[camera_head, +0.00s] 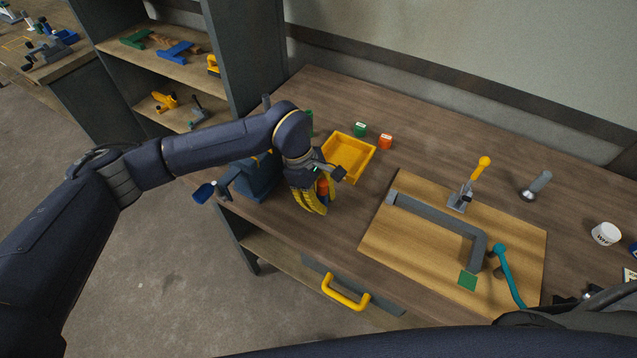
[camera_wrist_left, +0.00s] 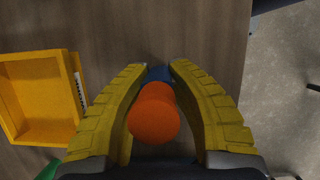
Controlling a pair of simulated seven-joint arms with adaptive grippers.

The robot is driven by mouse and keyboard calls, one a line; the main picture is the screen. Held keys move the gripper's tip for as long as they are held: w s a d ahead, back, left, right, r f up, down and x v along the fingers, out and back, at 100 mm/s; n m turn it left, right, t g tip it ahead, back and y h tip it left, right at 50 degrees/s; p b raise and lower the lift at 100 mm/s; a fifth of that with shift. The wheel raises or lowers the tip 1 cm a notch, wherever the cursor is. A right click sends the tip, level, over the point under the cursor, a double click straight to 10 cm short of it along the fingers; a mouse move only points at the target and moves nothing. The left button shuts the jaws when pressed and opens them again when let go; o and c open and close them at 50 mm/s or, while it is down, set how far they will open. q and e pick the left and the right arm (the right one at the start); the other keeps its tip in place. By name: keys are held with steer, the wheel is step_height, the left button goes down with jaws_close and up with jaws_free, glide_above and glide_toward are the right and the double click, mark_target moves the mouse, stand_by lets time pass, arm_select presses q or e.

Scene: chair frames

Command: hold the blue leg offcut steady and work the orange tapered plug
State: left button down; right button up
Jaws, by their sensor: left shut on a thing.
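My left gripper (camera_head: 317,211) has yellow ribbed fingers and points down over the bench, left of the wooden board. Its fingers also show in the left wrist view (camera_wrist_left: 160,72), closed around a blue piece, the leg offcut (camera_wrist_left: 158,73), which is mostly hidden. The orange plug (camera_wrist_left: 154,114) stands between the fingers, on the camera side of the blue piece. In the head view the plug (camera_head: 323,187) shows as a small orange patch between the fingers. How deep it sits in the offcut cannot be told. My right gripper is not seen.
A yellow tray (camera_head: 363,145) lies just behind my left gripper. A blue vise (camera_head: 252,182) stands left of it, partly behind my arm. A wooden board (camera_head: 400,246) holds a grey chair frame (camera_head: 439,223) and clamps. The bench's front edge is close to the gripper.

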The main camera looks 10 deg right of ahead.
arm_select(q)
steer(key=shift+f, duration=0.1)
steer(key=c, duration=1.2)
jaws_free()
steer(key=v, duration=1.2)
